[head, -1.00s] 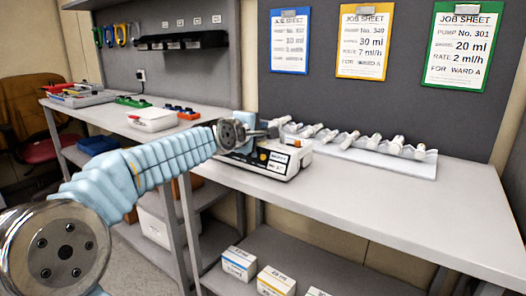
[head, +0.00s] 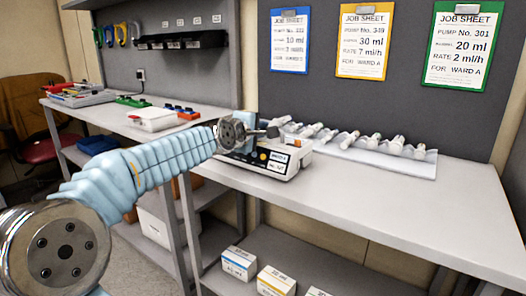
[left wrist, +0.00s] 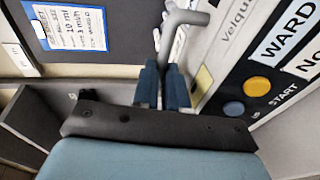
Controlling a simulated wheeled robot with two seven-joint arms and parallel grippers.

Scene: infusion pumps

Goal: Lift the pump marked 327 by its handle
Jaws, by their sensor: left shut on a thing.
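The pump (head: 268,161) is a white and dark box with a label, buttons and a grey handle, at the left end of the right-hand bench. Its number is too small to read in the head view. The left wrist view shows its front panel (left wrist: 262,75) close up, with "WARD" and "No" labels, a blue and an orange button, and the number out of frame. My left gripper (left wrist: 163,72) is shut on the grey handle (left wrist: 186,18) of the pump. I cannot tell whether the pump is clear of the bench. My right gripper is not in view.
Job sheets hang on the grey panel above. The bench (head: 400,205) is clear at the front right. Boxes (head: 239,262) stand on the shelf below. Another bench with trays (head: 155,119) is at left.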

